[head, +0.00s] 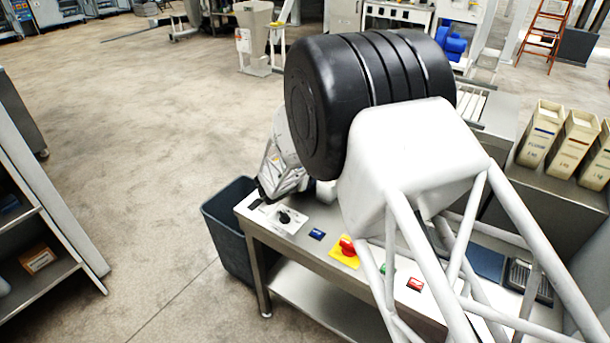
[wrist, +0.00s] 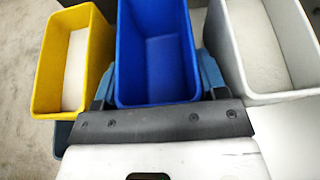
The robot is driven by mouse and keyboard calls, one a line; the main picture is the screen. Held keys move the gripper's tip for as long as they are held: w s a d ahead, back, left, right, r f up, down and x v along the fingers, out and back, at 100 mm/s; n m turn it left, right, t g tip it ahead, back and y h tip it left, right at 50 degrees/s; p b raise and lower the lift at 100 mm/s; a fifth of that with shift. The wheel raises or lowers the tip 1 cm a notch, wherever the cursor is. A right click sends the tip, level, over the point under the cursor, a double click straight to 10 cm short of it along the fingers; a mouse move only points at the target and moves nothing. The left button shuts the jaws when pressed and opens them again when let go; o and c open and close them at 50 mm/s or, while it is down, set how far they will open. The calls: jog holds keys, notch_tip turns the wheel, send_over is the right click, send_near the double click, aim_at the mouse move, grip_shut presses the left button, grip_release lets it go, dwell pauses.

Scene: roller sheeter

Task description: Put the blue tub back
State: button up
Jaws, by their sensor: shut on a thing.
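In the wrist view, the blue tub (wrist: 156,55) is right in front of my gripper (wrist: 157,82). The inside of the tub shows plain blue, with no visible contents. Its underside is hidden, so I cannot tell whether it rests on anything. In the head view, the tub and my gripper are hidden behind my arm.
A yellow tub (wrist: 96,45) with pale contents stands left of the blue tub, a grey tub (wrist: 240,60) with pale contents close on its right. The head view shows a machine panel with a red knob (head: 347,247), a dark bin (head: 228,235), and cream containers (head: 540,133) at right.

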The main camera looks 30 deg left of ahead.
jog(key=shift+f, duration=0.15)
jog(key=o, duration=1.1)
jog(key=shift+s+r, duration=0.25)
jog(key=shift+s, duration=0.1)
jog(key=v, duration=1.1)
jog(key=shift+s+r, duration=0.1)
